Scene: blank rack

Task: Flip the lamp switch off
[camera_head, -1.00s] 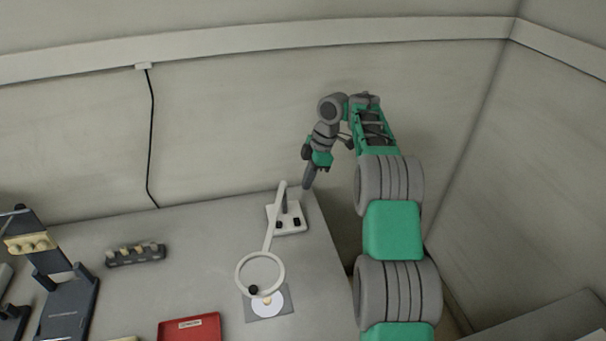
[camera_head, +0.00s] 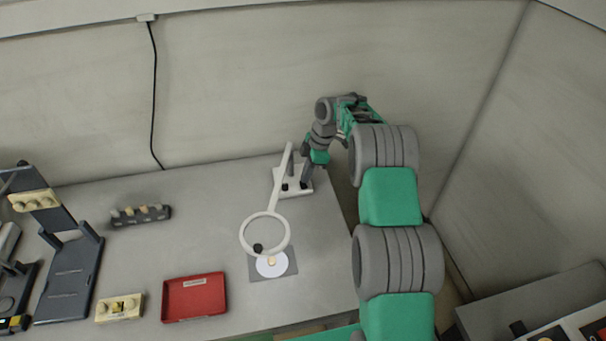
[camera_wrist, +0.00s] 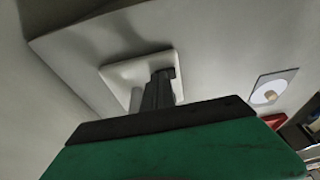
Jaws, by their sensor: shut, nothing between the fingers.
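The lamp (camera_head: 265,234) is white, with a ring head on a slanted arm and a square base (camera_head: 280,193) near the back right of the table. Dark switches show on the base, one (camera_head: 285,187) left of my fingers; which way they are set is too small to tell. My gripper (camera_head: 305,184) is shut and empty, pointing down with its fingertips at the right part of the base. In the wrist view the fingers (camera_wrist: 160,88) reach over the white base (camera_wrist: 124,73) and hide part of it. I cannot tell whether they touch a switch.
A grey square with a white disc (camera_head: 271,265) lies below the lamp ring. A red tray (camera_head: 194,298), a beige block (camera_head: 120,308) and a dark rack (camera_head: 140,216) stand to the left. The wall is close behind the lamp.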

